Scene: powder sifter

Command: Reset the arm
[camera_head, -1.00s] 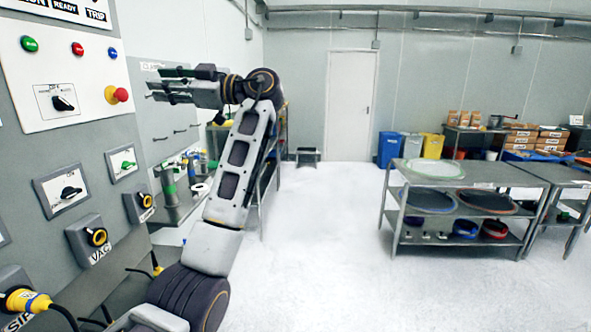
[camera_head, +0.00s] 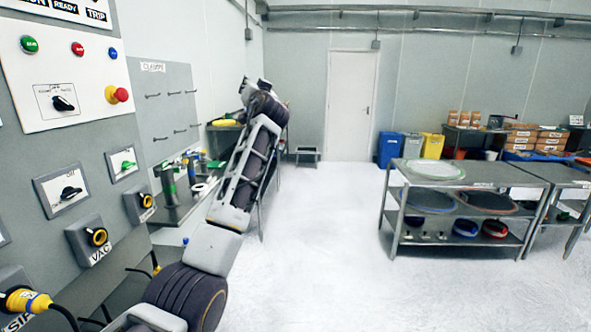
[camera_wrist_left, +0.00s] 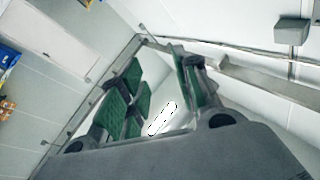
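My left arm (camera_head: 250,165) rises from the bottom of the head view, beside the control panel, to a bent wrist (camera_head: 262,98). The fingers of my left gripper are hidden or too unclear to make out there. In the left wrist view my left gripper (camera_wrist_left: 157,65) shows green finger pads set apart, with nothing held between them. Wall and pipework show beyond the fingers. My right arm and gripper are in neither view.
A control panel (camera_head: 78,150) with buttons, knobs and plugs stands close on the left. A bench with metal cylinders (camera_head: 168,185) lies behind it. A steel shelf table (camera_head: 400,205) with sieves stands at right. The middle floor is clear.

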